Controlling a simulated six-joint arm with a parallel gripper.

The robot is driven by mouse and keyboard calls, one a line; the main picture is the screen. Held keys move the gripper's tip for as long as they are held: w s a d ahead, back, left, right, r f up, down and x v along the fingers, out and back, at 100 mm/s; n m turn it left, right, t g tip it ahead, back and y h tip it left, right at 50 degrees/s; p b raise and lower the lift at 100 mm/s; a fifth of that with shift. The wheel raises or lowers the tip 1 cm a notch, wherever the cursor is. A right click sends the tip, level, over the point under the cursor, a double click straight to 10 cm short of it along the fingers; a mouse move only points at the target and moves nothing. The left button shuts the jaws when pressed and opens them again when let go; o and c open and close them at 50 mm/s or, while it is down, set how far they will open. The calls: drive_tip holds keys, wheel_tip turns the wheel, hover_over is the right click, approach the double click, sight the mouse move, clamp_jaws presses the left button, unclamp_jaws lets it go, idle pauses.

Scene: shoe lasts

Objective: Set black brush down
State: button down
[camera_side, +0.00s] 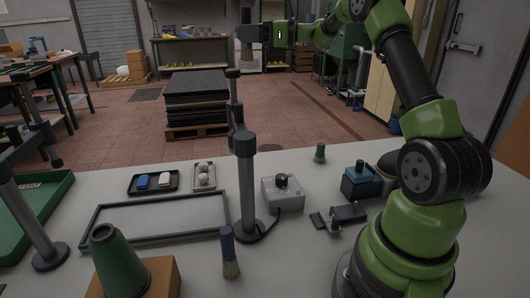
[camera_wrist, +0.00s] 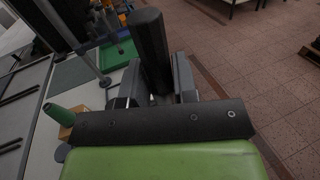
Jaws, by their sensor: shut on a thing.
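My gripper (camera_side: 258,31) is high up at the top of the side view, well above and beyond the table. It is shut on the black brush (camera_side: 247,47), which hangs upright with its bristles down. In the wrist view, the black brush (camera_wrist: 148,42) shows as a thick dark handle between the two grey fingers of my gripper (camera_wrist: 155,75). Its bristles are hidden in that view. Below, the table (camera_side: 300,240) is far from the brush.
A dark post (camera_side: 246,190) stands mid-table. Around it are a framed grey panel (camera_side: 160,234), a blue-handled brush (camera_side: 228,245), a green cone (camera_side: 118,262) on a wooden block, a grey box (camera_side: 283,196), a blue box (camera_side: 360,181) and small trays (camera_side: 170,187).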

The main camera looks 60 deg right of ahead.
drive_tip(key=s+d+f, duration=0.3)
drive_tip(key=d+f, duration=0.1)
drive_tip(key=f, duration=2.8)
drive_tip(key=shift+w, duration=0.3)
drive_tip(key=shift+f, duration=0.1)
drive_tip(key=shift+f, duration=0.15)
drive_tip(key=c, duration=0.9)
unclamp_jaws()
drive_tip(key=shift+r, duration=0.25)
drive_tip(key=v, duration=0.5)
drive_tip(key=shift+s+d+r, duration=0.1)
drive_tip(key=shift+d+r, duration=0.05)
drive_tip(key=shift+d, duration=0.1)
wheel_tip(320, 180, up, 7)
drive_tip(key=shift+f, duration=0.2)
